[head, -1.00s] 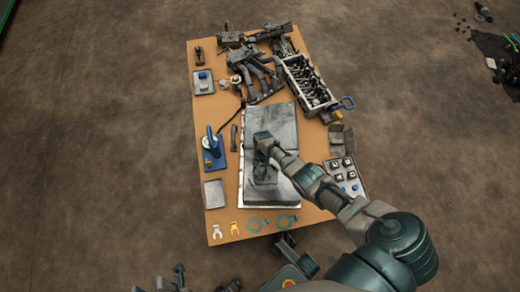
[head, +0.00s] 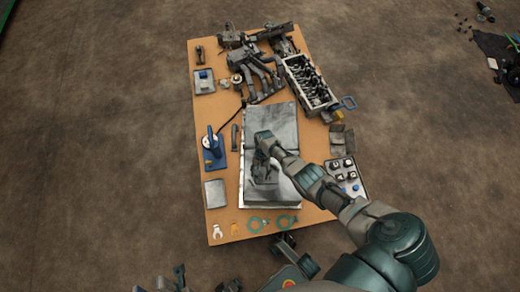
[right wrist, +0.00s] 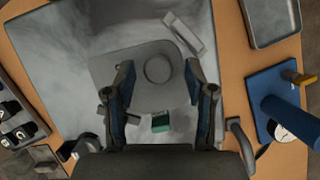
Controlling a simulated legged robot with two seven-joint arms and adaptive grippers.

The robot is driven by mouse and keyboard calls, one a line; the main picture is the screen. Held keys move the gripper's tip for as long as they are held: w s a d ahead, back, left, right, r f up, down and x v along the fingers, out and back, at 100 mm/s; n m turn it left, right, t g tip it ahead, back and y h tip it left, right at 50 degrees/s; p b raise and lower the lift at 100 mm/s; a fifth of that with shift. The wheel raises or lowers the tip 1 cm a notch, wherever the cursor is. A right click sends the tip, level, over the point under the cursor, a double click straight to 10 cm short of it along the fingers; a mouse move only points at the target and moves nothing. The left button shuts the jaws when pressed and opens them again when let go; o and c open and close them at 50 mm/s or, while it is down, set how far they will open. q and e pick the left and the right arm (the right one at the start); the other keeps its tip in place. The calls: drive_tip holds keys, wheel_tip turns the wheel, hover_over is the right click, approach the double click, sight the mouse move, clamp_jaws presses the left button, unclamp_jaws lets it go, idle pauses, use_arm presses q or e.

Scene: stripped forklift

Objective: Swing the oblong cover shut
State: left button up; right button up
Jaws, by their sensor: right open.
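A large grey metal panel (head: 284,125) with a pale rim lies on the middle of the table. In the right wrist view, the panel (right wrist: 62,48) bears a grey rounded plate (right wrist: 110,68) with a round ring on it, and a small pale oblong piece (right wrist: 184,34) beyond. I cannot tell for sure which of these is the oblong cover. My right gripper (head: 264,180) is above the panel's lower half. In the wrist view, the gripper (right wrist: 160,72) is open, its fingers apart over the rounded plate, with nothing held. Contact cannot be told.
A blue stand tool (head: 213,152) and a square tray (head: 215,194) lie left of the panel. Flat rings (head: 287,222) lie at the front edge.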

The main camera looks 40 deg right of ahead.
drive_tip(key=v, duration=1.1)
drive_tip(key=shift+d+r, duration=0.15)
drive_tip(key=shift+r, duration=0.2)
drive_tip(key=shift+w+f, duration=0.1)
drive_tip(key=shift+w, duration=0.1)
